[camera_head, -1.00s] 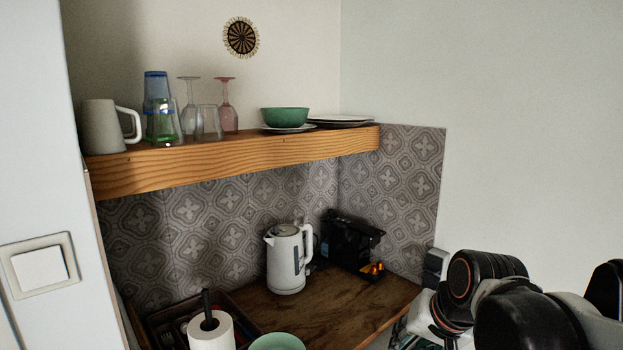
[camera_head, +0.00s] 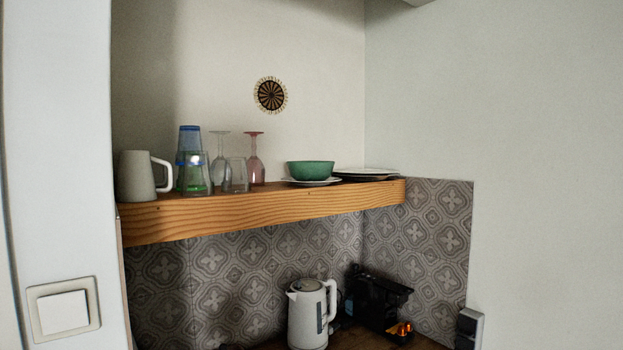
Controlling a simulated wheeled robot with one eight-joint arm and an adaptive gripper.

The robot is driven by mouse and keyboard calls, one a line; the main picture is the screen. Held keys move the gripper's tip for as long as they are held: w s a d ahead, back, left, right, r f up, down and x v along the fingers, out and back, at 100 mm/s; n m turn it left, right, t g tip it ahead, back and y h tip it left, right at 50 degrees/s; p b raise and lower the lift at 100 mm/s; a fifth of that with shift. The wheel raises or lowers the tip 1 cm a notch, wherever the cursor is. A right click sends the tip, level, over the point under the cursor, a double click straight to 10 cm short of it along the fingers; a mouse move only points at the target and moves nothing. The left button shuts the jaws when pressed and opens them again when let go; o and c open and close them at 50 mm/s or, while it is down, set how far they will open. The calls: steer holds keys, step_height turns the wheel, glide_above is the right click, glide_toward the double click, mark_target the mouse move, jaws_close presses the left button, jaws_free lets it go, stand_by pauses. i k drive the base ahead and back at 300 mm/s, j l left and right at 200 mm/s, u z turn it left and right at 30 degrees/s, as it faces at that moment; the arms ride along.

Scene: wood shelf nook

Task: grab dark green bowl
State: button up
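A dark green bowl (camera_head: 310,170) stands upright on a white plate (camera_head: 311,182) on the wooden shelf (camera_head: 260,213), right of the glasses. Its outside faces me and its inside is barely seen. My gripper and arm are not in view.
On the shelf, a light mug (camera_head: 136,177), stacked tumblers (camera_head: 190,160), a clear wine glass (camera_head: 219,150) and a pink wine glass (camera_head: 254,160) stand left of the bowl. Stacked plates (camera_head: 366,173) lie to its right. Below are a white kettle (camera_head: 307,318) and a black machine (camera_head: 377,300).

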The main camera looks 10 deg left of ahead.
mark_target(302, 170)
steer(key=i+j, duration=0.1)
steer(key=i, duration=0.45)
steer(key=i+j, duration=0.1)
steer(key=i, duration=0.45)
